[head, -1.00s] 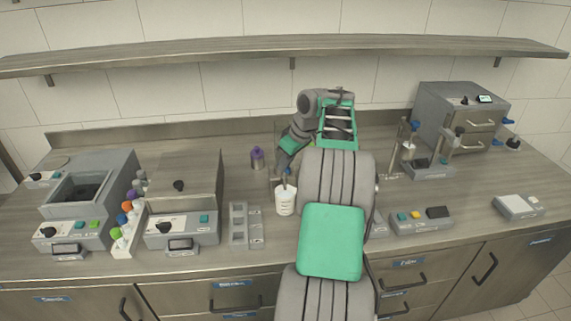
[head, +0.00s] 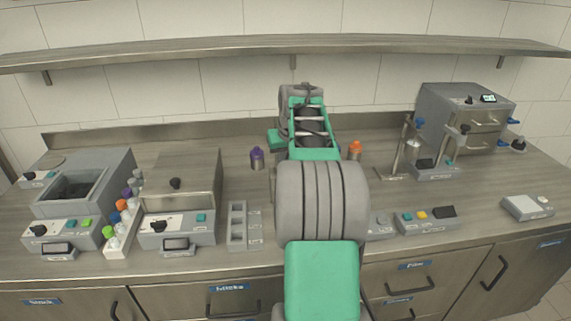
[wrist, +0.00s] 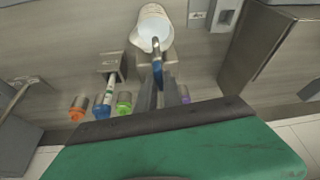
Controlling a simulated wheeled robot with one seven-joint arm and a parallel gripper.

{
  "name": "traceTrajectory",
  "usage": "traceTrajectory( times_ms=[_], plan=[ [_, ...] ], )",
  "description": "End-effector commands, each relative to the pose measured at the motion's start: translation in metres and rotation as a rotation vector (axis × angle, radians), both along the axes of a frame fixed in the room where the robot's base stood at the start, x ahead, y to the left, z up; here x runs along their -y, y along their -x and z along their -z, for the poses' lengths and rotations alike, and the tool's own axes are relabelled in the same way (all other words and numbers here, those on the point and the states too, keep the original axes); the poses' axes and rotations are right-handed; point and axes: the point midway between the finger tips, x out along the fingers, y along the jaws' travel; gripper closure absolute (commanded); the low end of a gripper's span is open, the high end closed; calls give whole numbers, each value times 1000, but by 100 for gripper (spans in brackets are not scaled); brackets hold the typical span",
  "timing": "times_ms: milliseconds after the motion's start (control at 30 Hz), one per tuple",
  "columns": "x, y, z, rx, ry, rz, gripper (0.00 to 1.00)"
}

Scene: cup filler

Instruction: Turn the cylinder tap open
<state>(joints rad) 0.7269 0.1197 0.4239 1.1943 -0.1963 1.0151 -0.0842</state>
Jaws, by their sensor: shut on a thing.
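In the wrist view, a tap with a blue handle (wrist: 158,75) has a grey metal stem that reaches over a white cup (wrist: 151,18). The cup's opening faces my camera and its inside looks pale. My gripper (wrist: 160,84) has its two dark fingers at the blue handle, shut on it. The exact contact is small and partly hidden by the fingers. In the head view, my arm hides the tap, the cup and my gripper.
A purple-capped bottle (head: 257,158) and an orange-capped bottle (head: 355,150) stand either side of my arm. Green (wrist: 124,102), blue (wrist: 103,103) and orange (wrist: 77,110) caps show in the wrist view. A slotted grey holder (head: 238,225) stands left of my arm.

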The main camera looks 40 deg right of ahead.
Motion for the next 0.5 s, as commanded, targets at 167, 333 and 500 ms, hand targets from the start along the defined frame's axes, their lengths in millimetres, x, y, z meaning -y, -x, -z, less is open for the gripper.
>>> traceTrajectory(
  times_ms=[167,333,500],
  plan=[
    [-1,-1,0,0,0,43,100],
    [-1,0,0,0,0,61,100],
    [0,0,-1,0,0,61,100]
  ],
)
